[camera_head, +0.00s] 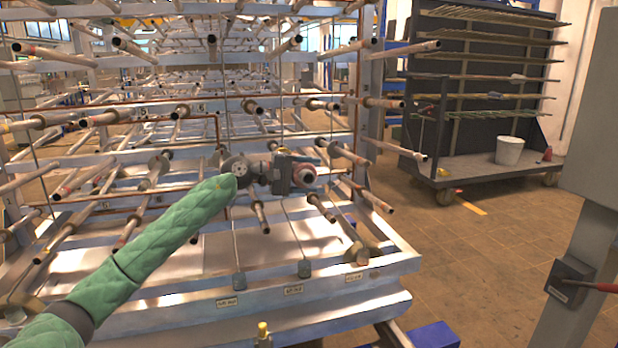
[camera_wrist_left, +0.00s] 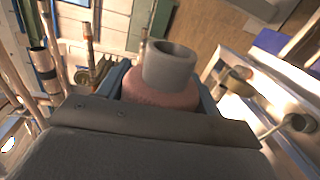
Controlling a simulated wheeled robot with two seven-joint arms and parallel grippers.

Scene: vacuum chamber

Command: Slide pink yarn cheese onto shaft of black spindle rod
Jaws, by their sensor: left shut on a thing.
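My left arm, in a green padded sleeve, reaches in from the lower left. My left gripper (camera_head: 292,172) is shut on the pink yarn cheese (camera_head: 304,181) in front of the rack. In the left wrist view, the pink cheese (camera_wrist_left: 150,89) sits between the jaws, with a grey hollow tube (camera_wrist_left: 168,65) standing out of its middle. The cheese's far side is hidden. Many spindle rods, such as this one (camera_head: 349,154) near the gripper, stick out of the rack. I cannot tell which is the black spindle rod. My right gripper is not in view.
The rack's pale metal frame (camera_head: 390,268) and its several rows of jutting rods crowd the space around the gripper. A dark wheeled cart (camera_head: 470,165) with a white bucket (camera_head: 509,151) stands at the right. The tiled floor between is mostly free.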

